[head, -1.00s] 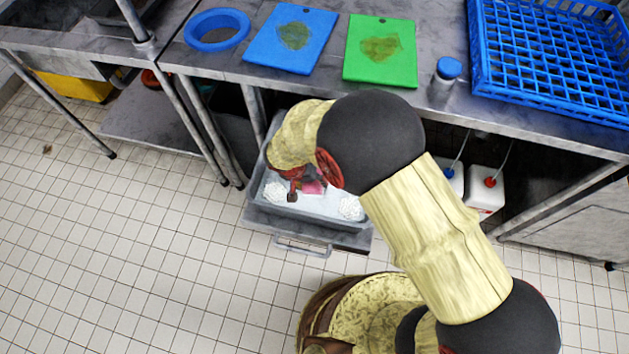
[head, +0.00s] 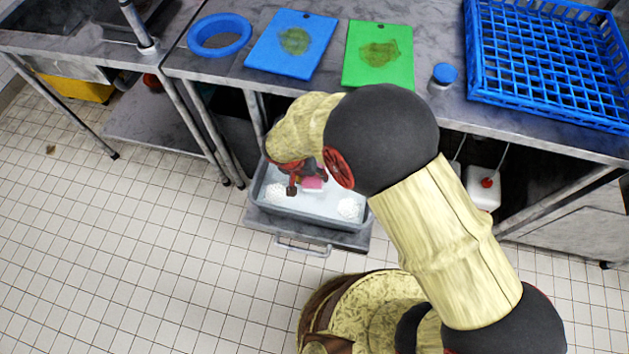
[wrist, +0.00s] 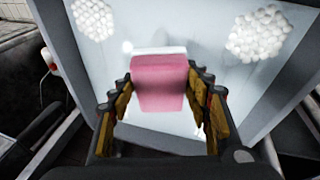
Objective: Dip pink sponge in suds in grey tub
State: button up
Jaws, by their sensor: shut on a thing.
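The pink sponge (wrist: 158,85) is between the fingers of my gripper (wrist: 160,105) in the wrist view, with a pale strip along its far edge. My gripper is shut on it. In the head view the sponge (head: 312,184) shows as a small pink patch beside my gripper (head: 302,182), over the grey tub (head: 330,222). The tub holds whitish liquid with white suds clumps (head: 349,208); two clumps also show in the wrist view (wrist: 258,33). The sponge appears over the liquid between the clumps. I cannot tell whether it touches the liquid.
The tub sits on a pulled-out shelf with a handle (head: 303,249) under the steel counter (head: 430,115). On the counter are a blue ring (head: 220,50), a blue board (head: 270,58), a green board (head: 365,75), a blue-capped container (head: 444,75) and a blue rack (head: 478,75). White jugs (head: 482,190) stand below.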

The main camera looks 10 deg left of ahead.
aim_at(312, 177)
jog(key=shift+r+p, duration=1.8)
jog(key=shift+r, duration=1.55)
